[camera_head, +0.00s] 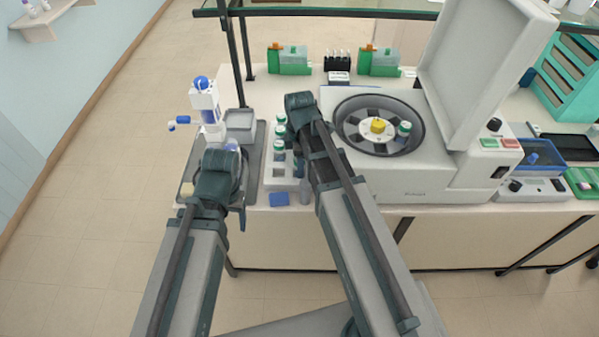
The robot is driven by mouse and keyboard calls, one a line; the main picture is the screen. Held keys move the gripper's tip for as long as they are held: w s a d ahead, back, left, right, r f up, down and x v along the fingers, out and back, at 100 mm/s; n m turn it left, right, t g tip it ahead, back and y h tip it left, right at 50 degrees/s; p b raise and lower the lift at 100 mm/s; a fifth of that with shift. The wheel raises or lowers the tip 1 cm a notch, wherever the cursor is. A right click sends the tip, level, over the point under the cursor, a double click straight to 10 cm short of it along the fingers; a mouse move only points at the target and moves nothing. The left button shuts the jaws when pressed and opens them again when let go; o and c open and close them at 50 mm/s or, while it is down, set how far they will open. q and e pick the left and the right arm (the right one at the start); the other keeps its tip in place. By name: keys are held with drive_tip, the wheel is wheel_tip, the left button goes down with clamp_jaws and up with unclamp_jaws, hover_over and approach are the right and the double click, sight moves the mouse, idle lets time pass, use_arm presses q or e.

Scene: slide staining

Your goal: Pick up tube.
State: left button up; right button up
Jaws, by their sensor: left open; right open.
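Several tubes (280,143) with white and green caps and dark labels stand upright in a pale rack (281,183) left of the centrifuge. Another similar tube (403,131) sits in the rotor of the open centrifuge (420,180). My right gripper (301,112) is over the right side of the rack, close to the tubes; its arm hides part of the rack and its fingertips do not show clearly. My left gripper (215,178) is left of the rack, over a grey tray (249,176). Both are open, and I see no tube held in either.
A white device with a blue knob (205,103) stands behind my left gripper. The raised centrifuge lid (478,65) blocks space at the right. Green boxes (290,62) and a black rack (338,64) stand at the back. A blue block (279,199) lies at the bench's front edge.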

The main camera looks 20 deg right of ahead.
drive_tip(key=shift+c, duration=0.3)
clamp_jaws()
drive_tip(key=shift+r, duration=0.15)
wheel_tip(320, 180, up, 10)
drive_tip(key=p, duration=1)
